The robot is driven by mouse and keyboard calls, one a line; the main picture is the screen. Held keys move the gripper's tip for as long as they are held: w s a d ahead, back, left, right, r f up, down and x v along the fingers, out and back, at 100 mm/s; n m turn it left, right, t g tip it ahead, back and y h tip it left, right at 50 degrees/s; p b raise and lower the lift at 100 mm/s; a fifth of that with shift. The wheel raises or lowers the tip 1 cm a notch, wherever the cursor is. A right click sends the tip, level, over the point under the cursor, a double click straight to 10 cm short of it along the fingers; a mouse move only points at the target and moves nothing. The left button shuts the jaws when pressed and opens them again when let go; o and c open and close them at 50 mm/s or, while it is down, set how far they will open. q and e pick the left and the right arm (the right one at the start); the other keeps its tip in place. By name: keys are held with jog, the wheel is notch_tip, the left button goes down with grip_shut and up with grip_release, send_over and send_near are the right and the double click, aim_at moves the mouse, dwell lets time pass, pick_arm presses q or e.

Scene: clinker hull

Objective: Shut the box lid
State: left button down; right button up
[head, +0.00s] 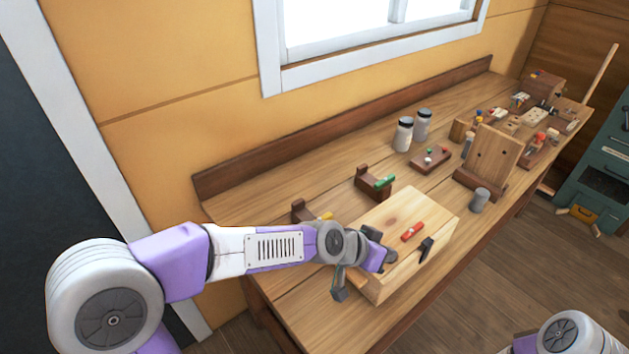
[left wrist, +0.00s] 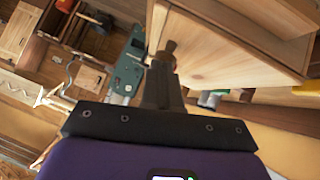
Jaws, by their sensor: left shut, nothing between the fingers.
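The wooden box (head: 398,215) stands near the front edge of the workbench. A flat pale top shows in the head view, with a red piece (head: 412,231) on it and a black fitting (head: 426,247) at its front edge. I cannot tell whether this top is a fully shut lid. My left gripper (head: 384,250) is at the box's left side, partly hiding it. In the left wrist view its dark fingers (left wrist: 165,80) are shut and empty, close beside the box's wooden panels (left wrist: 225,52). My right gripper is out of view.
Two holders with a green piece (head: 384,181) and a yellow piece (head: 326,216) stand behind the box. A grey cylinder (head: 480,200) and upright wooden board (head: 490,155) are to its right. Two jars (head: 403,134) stand farther back. A green cabinet (head: 603,165) is at far right.

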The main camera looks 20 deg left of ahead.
pick_arm(q)
jog(key=shift+r+p, duration=0.4)
jog(key=d+r+p+v, duration=0.2)
jog(key=p+v, duration=0.1)
jog(key=v, duration=0.9)
jog(key=shift+w, duration=0.1)
